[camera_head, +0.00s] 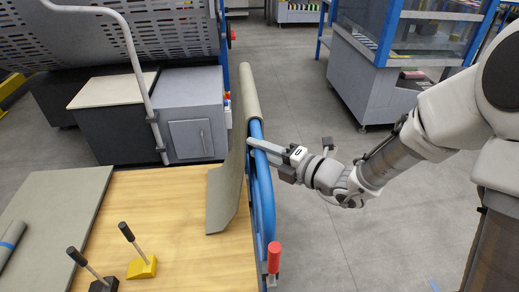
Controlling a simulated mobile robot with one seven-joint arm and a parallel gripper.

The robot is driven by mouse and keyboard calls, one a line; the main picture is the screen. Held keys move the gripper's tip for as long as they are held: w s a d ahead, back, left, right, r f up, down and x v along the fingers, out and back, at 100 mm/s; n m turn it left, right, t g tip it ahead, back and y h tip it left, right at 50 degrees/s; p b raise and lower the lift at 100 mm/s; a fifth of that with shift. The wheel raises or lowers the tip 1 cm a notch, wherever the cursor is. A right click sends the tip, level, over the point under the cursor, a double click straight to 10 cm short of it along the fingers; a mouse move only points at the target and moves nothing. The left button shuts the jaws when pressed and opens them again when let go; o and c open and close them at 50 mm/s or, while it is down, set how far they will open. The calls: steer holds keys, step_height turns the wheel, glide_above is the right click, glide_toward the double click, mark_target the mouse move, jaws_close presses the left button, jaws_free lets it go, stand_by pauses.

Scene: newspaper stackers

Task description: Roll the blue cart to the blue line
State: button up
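The blue cart shows as a curved blue tube frame (264,190) along the right edge of a wooden top, with a bent grey panel standing against it. My gripper (251,145) reaches in from the right, its fingers at the upper part of the blue tube. The fingers overlap the tube in this view; whether they are closed around it or only touch it cannot be told. The cart's wheels are hidden. No blue line can be made out clearly; a faint bluish mark (434,286) lies on the floor at the bottom right.
A red-handled lever (274,258) stands at the tube's lower end. Two black-handled clamps, one yellow (142,268), sit on the wooden top (190,255). Grey machinery (190,105) stands behind left. A blue-framed machine (362,85) stands at the back right. Grey floor (310,235) is open between them.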

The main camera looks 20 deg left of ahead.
jaws_close()
stand_by(1.0)
